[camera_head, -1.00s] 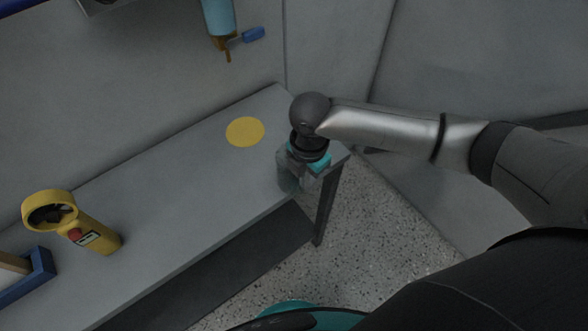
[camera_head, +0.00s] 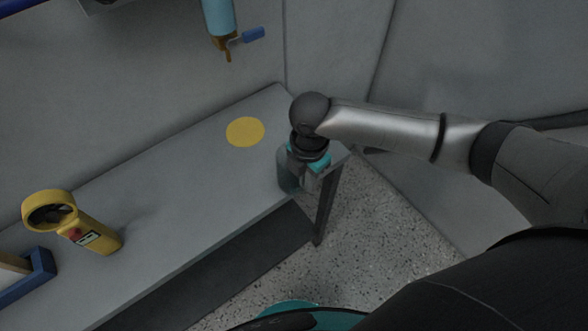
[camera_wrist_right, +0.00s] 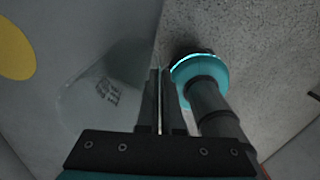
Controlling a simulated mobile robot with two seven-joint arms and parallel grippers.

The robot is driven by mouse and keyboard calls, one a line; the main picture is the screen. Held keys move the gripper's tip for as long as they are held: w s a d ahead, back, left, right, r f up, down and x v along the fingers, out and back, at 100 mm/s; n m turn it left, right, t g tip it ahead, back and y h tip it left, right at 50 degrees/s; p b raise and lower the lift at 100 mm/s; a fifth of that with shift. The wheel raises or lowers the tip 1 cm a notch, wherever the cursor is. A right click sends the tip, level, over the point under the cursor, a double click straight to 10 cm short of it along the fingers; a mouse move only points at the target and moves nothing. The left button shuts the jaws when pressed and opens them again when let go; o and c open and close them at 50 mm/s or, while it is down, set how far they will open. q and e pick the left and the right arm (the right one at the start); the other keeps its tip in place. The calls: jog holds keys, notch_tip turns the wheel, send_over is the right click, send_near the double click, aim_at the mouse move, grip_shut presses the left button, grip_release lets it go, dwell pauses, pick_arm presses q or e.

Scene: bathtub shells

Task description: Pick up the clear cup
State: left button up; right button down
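The clear cup (camera_head: 286,174) stands at the right end of the grey bench (camera_head: 190,165), close to its edge. In the right wrist view the see-through cup (camera_wrist_right: 88,100) lies left of the fingers, with faint dark marks on it. My right gripper (camera_head: 311,178) points down at the cup's right side. Its fingers (camera_wrist_right: 160,100) are close together with a thin gap, and they seem closed on the cup's near wall. The clear wall between them is hard to make out. My left gripper is not in view.
A yellow flat disc (camera_head: 245,132) lies behind the cup. A yellow device with a ring (camera_head: 95,236) and a blue-edged box (camera_head: 36,277) are at the left. A blue-handled bottle (camera_head: 218,18) hangs on the wall. The middle of the bench is clear.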

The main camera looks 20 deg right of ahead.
jog(key=shift+r, duration=0.1)
dwell(0.3)
notch_tip(320, 180, up, 20)
jog(key=p, duration=0.4)
